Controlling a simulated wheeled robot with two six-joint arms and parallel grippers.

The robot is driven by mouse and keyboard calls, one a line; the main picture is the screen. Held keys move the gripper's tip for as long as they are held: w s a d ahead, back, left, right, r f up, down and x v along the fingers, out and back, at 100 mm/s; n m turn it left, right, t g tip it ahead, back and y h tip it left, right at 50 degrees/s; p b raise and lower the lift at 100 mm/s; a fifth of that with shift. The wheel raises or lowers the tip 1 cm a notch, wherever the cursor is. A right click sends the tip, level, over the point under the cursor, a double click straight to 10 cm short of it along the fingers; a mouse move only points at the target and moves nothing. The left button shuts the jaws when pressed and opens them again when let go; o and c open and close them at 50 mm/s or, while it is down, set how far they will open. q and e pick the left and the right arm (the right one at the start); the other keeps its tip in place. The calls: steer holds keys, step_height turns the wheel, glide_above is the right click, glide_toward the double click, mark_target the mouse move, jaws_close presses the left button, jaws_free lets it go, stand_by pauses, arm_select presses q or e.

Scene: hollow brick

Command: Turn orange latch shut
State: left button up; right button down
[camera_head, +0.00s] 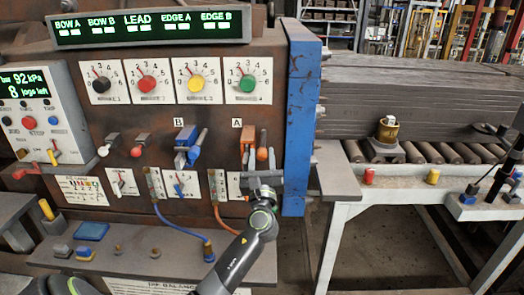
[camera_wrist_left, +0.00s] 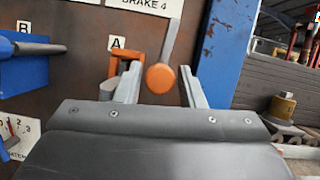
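The orange latch (camera_head: 248,137) is on the brown panel below the label A. In the left wrist view the orange latch (camera_wrist_left: 121,62) shows as an orange bracket, partly hidden by the left finger. Beside it hangs a grey lever with an orange round knob (camera_wrist_left: 160,78), also seen in the head view (camera_head: 262,154). My left gripper (camera_head: 262,180) is just below the latch, facing the panel. In the wrist view its fingers (camera_wrist_left: 160,90) stand apart, with the knob seen between them; I cannot tell if they touch it. My right gripper is not in view.
A blue latch (camera_head: 186,137) under label B is to the left, with a grey lever. A blue upright post (camera_head: 302,120) stands close on the right. Dials (camera_head: 247,82) are above; cables and a ledge (camera_head: 150,262) are below.

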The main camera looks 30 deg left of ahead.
arm_select(q)
steer(key=shift+w+a+r, duration=0.15)
steer(key=shift+w+a, duration=0.1)
steer(key=shift+w, duration=0.1)
steer(key=shift+c, duration=0.2)
steer(key=c, duration=0.7)
